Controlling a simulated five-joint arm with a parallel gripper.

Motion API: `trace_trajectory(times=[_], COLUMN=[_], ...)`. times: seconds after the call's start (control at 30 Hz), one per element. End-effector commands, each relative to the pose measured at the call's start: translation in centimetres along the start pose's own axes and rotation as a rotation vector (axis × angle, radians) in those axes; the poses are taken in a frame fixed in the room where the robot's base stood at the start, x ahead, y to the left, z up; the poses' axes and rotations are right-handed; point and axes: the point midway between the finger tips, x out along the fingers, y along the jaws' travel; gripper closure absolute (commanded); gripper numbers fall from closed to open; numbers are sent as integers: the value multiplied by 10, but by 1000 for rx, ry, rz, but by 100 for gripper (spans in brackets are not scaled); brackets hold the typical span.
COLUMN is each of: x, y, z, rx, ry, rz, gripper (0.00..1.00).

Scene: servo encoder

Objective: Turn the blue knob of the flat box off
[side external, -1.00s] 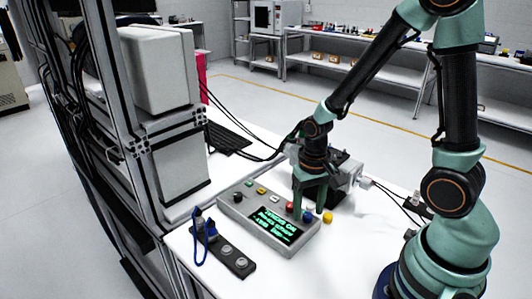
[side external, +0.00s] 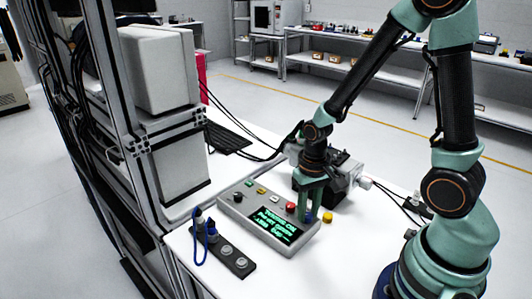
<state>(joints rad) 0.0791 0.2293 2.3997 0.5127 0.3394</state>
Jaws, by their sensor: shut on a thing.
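The flat box (side external: 233,211) is light grey and lies on the white table. It has a dark screen (side external: 271,226) with green text. The blue knob (side external: 308,217) is at the box's right end, partly hidden by my gripper. My gripper (side external: 307,214) points down over that end, and its green fingers are shut on the blue knob. A red button (side external: 291,208) sits just left of the fingers. The text on the screen is too small to read surely.
A yellow button (side external: 328,218) is right of the fingers. A black strip (side external: 219,253) with round sockets and a blue cable (side external: 196,243) lies in front of the box. A grey device (side external: 345,180) stands behind my gripper. A metal frame rises at the left.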

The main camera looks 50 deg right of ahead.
Motion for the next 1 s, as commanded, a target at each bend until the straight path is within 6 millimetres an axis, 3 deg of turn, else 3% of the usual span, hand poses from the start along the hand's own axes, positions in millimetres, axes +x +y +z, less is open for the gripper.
trace_trajectory(times=[1.0], x=[-1], y=[0], z=[0], rx=[-820], ry=[0], rz=[0], gripper=[100])
